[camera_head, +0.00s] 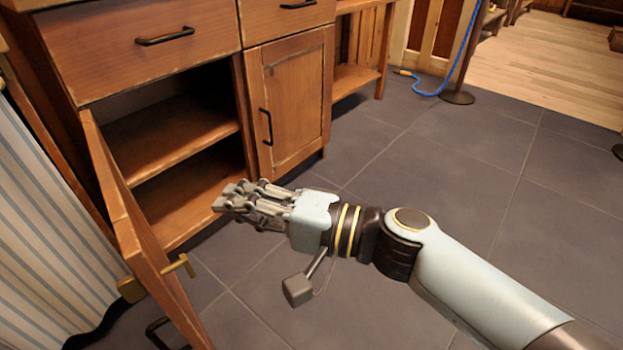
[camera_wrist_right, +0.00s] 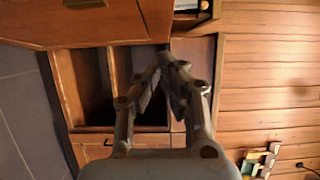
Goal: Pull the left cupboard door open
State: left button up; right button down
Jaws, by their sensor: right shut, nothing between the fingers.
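The left cupboard door (camera_head: 128,222) stands wide open in the head view, swung out towards me, so I see its edge and inner side. Its black handle (camera_head: 155,334) shows on the outer side near the bottom of the picture. The cupboard's inside (camera_head: 190,140) is open to view, with a middle shelf and a bottom board, both bare where I see them. My right gripper (camera_head: 228,198) is shut and empty, in front of the opening and to the right of the door, apart from it. It also shows in the wrist view (camera_wrist_right: 167,68) against wooden furniture. My left gripper is out of view.
The right cupboard door (camera_head: 290,98) is shut, with drawers above it. A brass catch (camera_head: 160,279) sticks out at the open door. A striped curtain (camera_head: 50,240) hangs at the left. A blue rope (camera_head: 440,85) lies by a post.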

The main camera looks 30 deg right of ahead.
jog(key=v, duration=1.1)
jog(key=shift+s, duration=0.15)
